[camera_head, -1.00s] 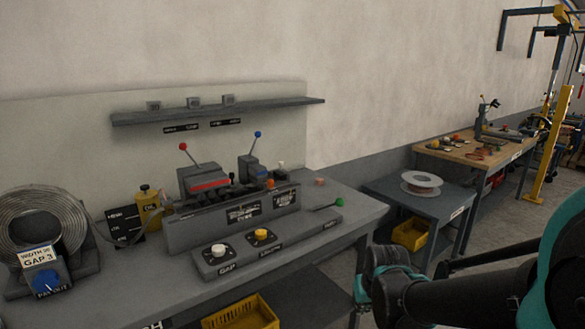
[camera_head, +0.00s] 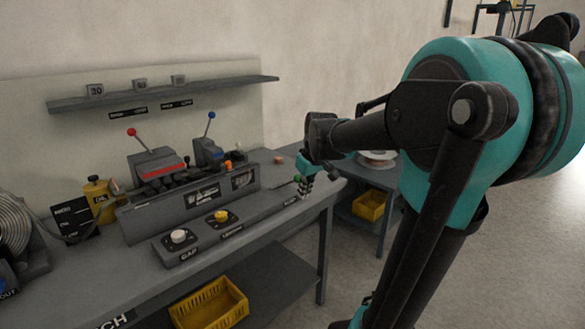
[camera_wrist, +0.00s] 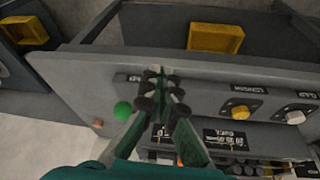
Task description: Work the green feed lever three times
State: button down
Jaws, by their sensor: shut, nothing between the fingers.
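The feed lever's green ball knob (camera_wrist: 122,110) shows left of my fingertips in the wrist view. In the head view the green knob (camera_head: 297,179) is small and partly crowded by my gripper (camera_head: 306,187), at the right end of the grey control strip (camera_head: 262,212). My gripper (camera_wrist: 161,91) is shut and empty in the wrist view, its dark fingertip pads together over the strip. The knob looks close beside the fingers; I cannot tell whether they touch.
A yellow knob (camera_head: 221,216) and a white knob (camera_head: 178,236) sit along the strip. Behind stand a red-knobbed lever (camera_head: 132,132) and a blue-knobbed lever (camera_head: 211,115). A yellow bin (camera_head: 208,304) is under the bench. A small reddish block (camera_wrist: 97,124) lies near the green knob.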

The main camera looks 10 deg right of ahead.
jog(key=w+a+r+n, duration=0.2)
jog(key=w+r+n, duration=0.2)
jog(key=w+r, duration=0.7)
notch_tip(320, 180, up, 3)
jog(key=shift+w+a+r+y, duration=0.15)
jog(key=shift+r+y, duration=0.05)
jog(key=shift+y, duration=0.2)
jog(key=shift+f, duration=0.1)
notch_tip(320, 180, down, 11)
jog(key=shift+w+d+f, duration=0.2)
jog(key=shift+w+d, duration=0.15)
jog(key=shift+d, duration=0.05)
